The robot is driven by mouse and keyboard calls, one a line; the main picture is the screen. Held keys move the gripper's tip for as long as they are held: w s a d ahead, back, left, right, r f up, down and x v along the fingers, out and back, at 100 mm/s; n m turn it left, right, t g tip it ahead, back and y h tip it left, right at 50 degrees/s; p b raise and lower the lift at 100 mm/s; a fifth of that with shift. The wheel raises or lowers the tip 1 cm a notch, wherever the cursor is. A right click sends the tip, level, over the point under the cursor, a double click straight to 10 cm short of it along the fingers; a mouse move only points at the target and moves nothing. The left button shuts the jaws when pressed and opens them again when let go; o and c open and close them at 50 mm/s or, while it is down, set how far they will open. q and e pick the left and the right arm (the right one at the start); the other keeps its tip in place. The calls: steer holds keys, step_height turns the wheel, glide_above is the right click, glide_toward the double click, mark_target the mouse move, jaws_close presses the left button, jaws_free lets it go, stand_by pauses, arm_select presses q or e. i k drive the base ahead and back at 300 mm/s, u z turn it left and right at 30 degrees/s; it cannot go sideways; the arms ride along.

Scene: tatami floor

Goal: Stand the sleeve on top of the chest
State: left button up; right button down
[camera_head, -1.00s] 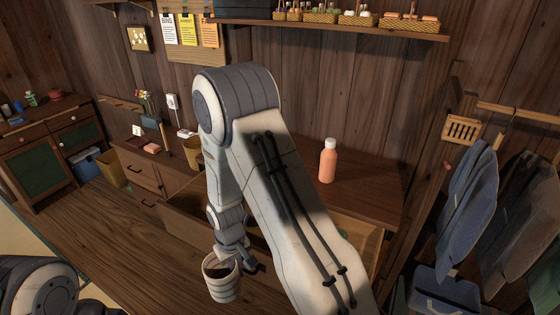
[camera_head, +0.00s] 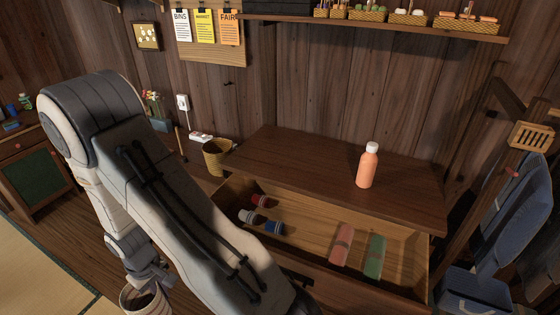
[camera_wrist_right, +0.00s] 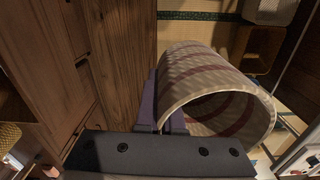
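The sleeve (camera_wrist_right: 215,85) is an open tube with cream and maroon bands. In the head view the sleeve (camera_head: 146,300) shows at the bottom left, cut by the picture edge. My right gripper (camera_wrist_right: 166,108) is shut on its wall, and in the head view the gripper (camera_head: 150,276) is at its rim. The chest (camera_head: 310,168) has a brown wooden top in the middle of the head view, to the right of the sleeve. My right arm hides part of its front. My left gripper is not in view.
An orange bottle (camera_head: 368,165) with a white cap stands on the right part of the chest top; the left part is clear. The chest's drawer (camera_head: 310,240) is open, holding several small items. A basket (camera_head: 216,156) stands left of the chest.

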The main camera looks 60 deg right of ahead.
mark_target(316, 170)
steer(key=z, duration=0.4)
steer(key=i, duration=0.9)
steer(key=z, duration=0.75)
